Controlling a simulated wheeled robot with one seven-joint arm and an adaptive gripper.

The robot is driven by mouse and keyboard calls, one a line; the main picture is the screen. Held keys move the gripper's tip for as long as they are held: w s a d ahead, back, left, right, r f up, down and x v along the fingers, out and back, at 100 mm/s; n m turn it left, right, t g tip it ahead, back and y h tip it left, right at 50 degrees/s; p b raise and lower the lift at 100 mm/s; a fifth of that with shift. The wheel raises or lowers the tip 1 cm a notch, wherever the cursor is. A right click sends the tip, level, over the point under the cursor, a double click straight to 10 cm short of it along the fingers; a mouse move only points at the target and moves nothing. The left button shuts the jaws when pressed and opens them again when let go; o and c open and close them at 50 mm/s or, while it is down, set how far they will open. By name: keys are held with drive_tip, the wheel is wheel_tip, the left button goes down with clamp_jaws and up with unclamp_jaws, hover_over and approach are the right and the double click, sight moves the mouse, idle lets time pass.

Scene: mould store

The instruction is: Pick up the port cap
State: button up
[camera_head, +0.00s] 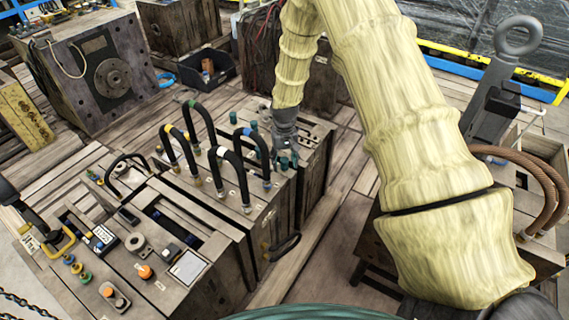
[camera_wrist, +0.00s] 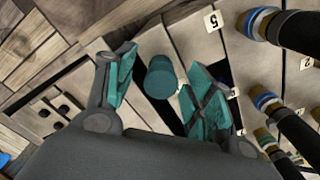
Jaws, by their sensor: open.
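A teal round port cap (camera_wrist: 161,78) stands on the top of the weathered mould block between my two fingers in the wrist view. My gripper (camera_wrist: 158,92) is open, with one teal-padded finger on each side of the cap. A gap shows on the left; on the right the finger is very close, and I cannot tell whether it touches. In the head view my gripper (camera_head: 284,161) points down over the right part of the block (camera_head: 262,205). The cap between the fingers cannot be made out clearly there.
Several black hoses with coloured collars (camera_head: 232,165) arch over the block left of my gripper; they also show at the right of the wrist view (camera_wrist: 285,30). Small teal caps (camera_head: 233,117) stand behind. A control box (camera_head: 187,267) sits at front.

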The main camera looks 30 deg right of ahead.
sight(284, 159)
drive_tip(key=c, duration=1)
drive_tip(key=shift+o, duration=0.2)
drive_tip(key=shift+r, duration=0.15)
wheel_tip(284, 159, up, 10)
drive_tip(key=shift+f, duration=0.1)
